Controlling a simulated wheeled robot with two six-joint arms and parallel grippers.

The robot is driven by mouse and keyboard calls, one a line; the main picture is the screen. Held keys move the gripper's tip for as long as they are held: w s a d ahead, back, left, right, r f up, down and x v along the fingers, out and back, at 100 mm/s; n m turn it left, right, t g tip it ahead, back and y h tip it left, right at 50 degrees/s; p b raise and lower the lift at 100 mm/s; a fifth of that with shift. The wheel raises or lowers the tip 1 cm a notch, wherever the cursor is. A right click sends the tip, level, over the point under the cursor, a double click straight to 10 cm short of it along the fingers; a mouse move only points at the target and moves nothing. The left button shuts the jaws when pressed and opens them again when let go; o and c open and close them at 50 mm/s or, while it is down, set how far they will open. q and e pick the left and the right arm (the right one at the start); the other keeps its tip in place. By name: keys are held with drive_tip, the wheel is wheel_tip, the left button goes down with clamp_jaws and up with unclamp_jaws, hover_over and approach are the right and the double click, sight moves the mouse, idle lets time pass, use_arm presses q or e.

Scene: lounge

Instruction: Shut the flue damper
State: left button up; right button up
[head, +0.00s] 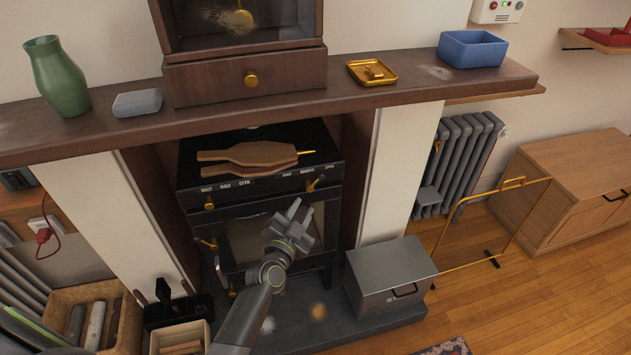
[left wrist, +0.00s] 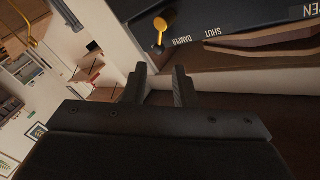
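The black stove (head: 262,190) stands in the fireplace. A small brass damper lever (head: 314,184) is on the right of its front, below white lettering; its tip leans up and to the right, toward the OPEN end. In the left wrist view the brass lever (left wrist: 160,27) shows beside the words SHUT and DAMPER. My left gripper (head: 300,211) is in front of the stove, below the lever and apart from it. Its two fingers, also in the left wrist view (left wrist: 159,87), are spread with nothing between them. My right gripper does not show.
Wooden bellows (head: 250,157) lie on the stove top. A second brass knob (head: 209,203) is at the front left. The mantel shelf (head: 300,106) overhangs the stove.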

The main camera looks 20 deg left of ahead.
sight(317, 182)
use_arm(q)
drive_tip(key=w+b, duration=0.1)
drive_tip(key=w, duration=0.9)
drive_tip(key=shift+d, duration=0.15)
drive_tip(key=shift+f, duration=0.1)
clamp_jaws()
